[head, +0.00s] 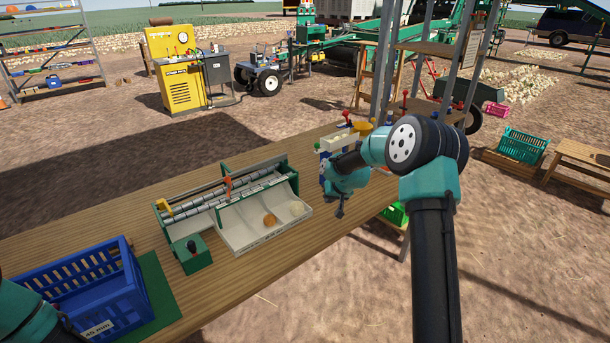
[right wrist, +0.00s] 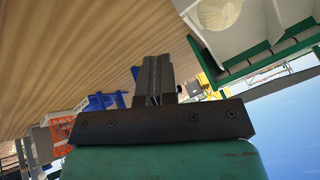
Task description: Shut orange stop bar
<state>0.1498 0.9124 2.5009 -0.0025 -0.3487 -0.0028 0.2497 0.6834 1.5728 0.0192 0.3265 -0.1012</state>
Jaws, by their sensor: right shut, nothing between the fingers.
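The orange stop bar (head: 228,186) stands upright at the middle of the green-framed roller sorter (head: 222,200) on the wooden table. My right gripper (head: 340,212) is over the table's right edge, to the right of the sorter and apart from the bar. Its fingers (right wrist: 154,78) are pressed together and empty in the right wrist view. A brown onion (head: 270,219) and a pale onion (head: 297,208) lie in the sorter's white front bins; one pale onion (right wrist: 219,14) also shows in the wrist view. My left arm enters at the lower left, but I cannot make out its gripper.
A blue crate (head: 125,296) stands on a green mat (head: 157,292) at the table's left. A small green box (head: 192,256) with a dark knob sits before the sorter. Metal posts (head: 384,60) rise behind the far table end.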

